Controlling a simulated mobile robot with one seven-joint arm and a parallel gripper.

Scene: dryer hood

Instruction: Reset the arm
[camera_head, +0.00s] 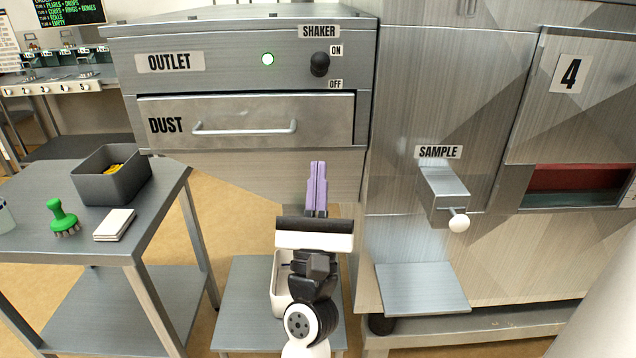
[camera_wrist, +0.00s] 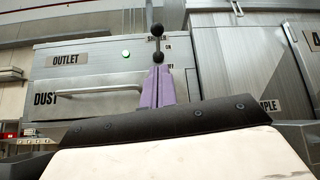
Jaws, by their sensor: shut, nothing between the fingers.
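My gripper (camera_head: 316,188) is in the middle of the head view, its two purple fingers pressed together and pointing up. It holds nothing. It is in front of the metal dryer housing, below the closed DUST drawer (camera_head: 246,122) in the picture. In the wrist view the purple fingers (camera_wrist: 157,88) stand upright, with the black shaker knob (camera_wrist: 157,32) showing just above their tips. In the head view the shaker knob (camera_head: 320,64) sits between the ON and OFF labels, and the fingers are apart from it.
A grey side table (camera_head: 150,215) at the left bears a dark bin (camera_head: 112,178), a green brush (camera_head: 62,217) and white cards (camera_head: 114,225). The SAMPLE spout (camera_head: 443,190) with a white knob juts out at the right. A low stand (camera_head: 245,295) with a white container is behind my arm.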

